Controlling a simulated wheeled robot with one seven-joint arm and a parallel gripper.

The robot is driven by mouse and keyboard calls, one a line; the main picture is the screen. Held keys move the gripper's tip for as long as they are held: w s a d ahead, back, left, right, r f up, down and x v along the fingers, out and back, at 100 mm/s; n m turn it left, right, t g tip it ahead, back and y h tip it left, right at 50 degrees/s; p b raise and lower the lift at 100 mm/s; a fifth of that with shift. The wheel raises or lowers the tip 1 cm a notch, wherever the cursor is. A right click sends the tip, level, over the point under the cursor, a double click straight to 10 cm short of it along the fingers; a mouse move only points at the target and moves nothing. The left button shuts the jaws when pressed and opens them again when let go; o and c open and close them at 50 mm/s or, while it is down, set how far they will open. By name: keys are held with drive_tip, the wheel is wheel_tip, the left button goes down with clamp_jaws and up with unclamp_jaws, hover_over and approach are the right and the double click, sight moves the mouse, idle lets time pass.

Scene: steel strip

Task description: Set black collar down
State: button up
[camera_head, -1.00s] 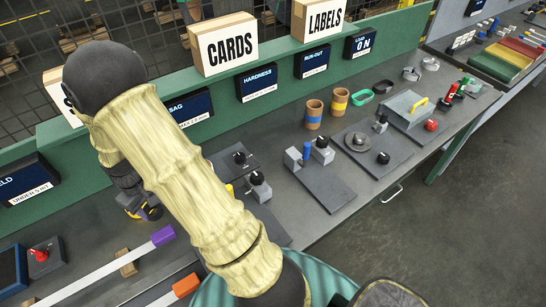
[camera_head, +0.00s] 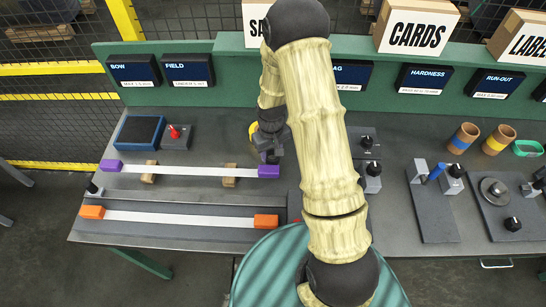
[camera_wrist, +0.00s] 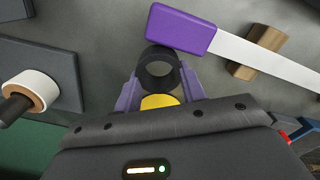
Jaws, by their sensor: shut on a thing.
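The black collar (camera_wrist: 159,70) is a short dark ring, seen in the wrist view between the two purple-grey fingers of my gripper (camera_wrist: 160,84). My gripper is shut on it. A yellow rounded part (camera_wrist: 158,101) shows just behind the collar, towards the wrist. In the head view my gripper (camera_head: 270,152) is low over the bench, by the right purple end (camera_head: 268,171) of the upper steel strip (camera_head: 200,169). The collar is hidden or too small to tell there. In the wrist view the purple end (camera_wrist: 180,28) lies close beside the collar. I cannot tell whether the collar touches the bench.
Wooden blocks (camera_head: 148,178) lie under the upper strip. An orange-ended strip (camera_head: 180,218) lies nearer. Fixtures with black knobs (camera_head: 372,175) stand right of my arm. Bare bench (camera_head: 222,128) shows left of the gripper.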

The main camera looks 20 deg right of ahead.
drive_tip(key=shift+f, duration=0.15)
drive_tip(key=shift+f+p, duration=0.55)
drive_tip(key=shift+f, duration=1.5)
drive_tip(key=shift+f, duration=0.1)
drive_tip(key=o, duration=0.7)
wheel_tip(320, 180, up, 12)
drive_tip(key=b, duration=0.3)
